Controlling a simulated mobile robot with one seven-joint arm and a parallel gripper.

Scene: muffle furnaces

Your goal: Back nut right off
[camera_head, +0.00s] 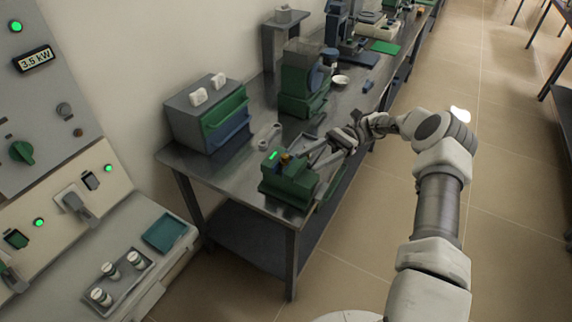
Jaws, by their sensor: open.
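A small orange-brown part (285,158), perhaps the nut, shows at the top of a dark green device (288,184) near the front corner of the steel bench. It is too small to make out its shape or thread. My gripper (303,157) reaches in from the right, its fingers pointing left at this part. The fingers are open. I cannot tell whether they stand around the part or just beside it. A green light glows on the device, left of the part.
The steel bench (184,158) carries a grey box with green and blue drawers (209,113), a grey metal piece (269,136) and a taller green machine (303,80). A control panel (40,80) and a tray of small cylinders (137,283) stand left.

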